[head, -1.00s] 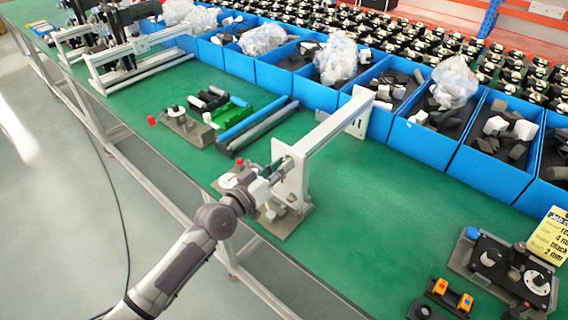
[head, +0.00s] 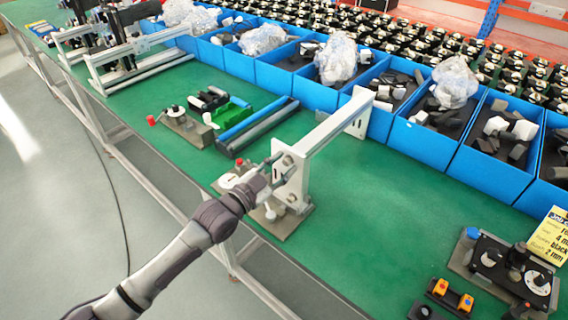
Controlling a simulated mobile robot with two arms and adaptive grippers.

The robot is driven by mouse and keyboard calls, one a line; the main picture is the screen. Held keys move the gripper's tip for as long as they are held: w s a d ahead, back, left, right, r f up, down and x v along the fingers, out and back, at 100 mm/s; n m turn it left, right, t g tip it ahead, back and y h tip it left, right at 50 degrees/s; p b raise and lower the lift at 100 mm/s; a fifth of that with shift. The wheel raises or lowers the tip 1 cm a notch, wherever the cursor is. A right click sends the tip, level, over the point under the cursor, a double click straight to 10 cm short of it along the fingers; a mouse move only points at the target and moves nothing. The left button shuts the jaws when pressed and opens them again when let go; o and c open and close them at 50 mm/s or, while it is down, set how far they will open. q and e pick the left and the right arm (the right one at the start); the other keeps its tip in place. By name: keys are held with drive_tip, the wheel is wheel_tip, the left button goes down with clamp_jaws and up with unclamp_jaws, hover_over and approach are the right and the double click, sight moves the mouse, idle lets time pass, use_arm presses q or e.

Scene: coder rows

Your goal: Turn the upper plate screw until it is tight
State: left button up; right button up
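A white upright plate (head: 294,183) stands on a grey base near the table's front edge and carries a long white beam (head: 325,132). Dark round screw heads show on the plate; the upper plate screw (head: 287,160) is near its top left. My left gripper (head: 274,166) reaches in from the lower left, with its fingertips at the plate's upper left edge, close to that screw. The fingers are small and partly hidden by the wrist, so I cannot tell whether they are open or touch the screw. My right gripper is out of view.
A row of blue bins (head: 419,143) with foam pieces and plastic bags runs along the back. A small fixture (head: 186,127) and a green tray (head: 231,113) lie to the left. A black fixture (head: 505,265) and a yellow sign (head: 550,238) are at right. The green table between is clear.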

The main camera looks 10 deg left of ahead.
use_arm(q)
drive_tip(key=shift+r+n+p, duration=0.1)
drive_tip(key=shift+n+p, duration=0.3)
drive_tip(key=shift+n, duration=1.7)
drive_tip(key=n, duration=0.5)
drive_tip(key=shift+n+p, duration=0.3)
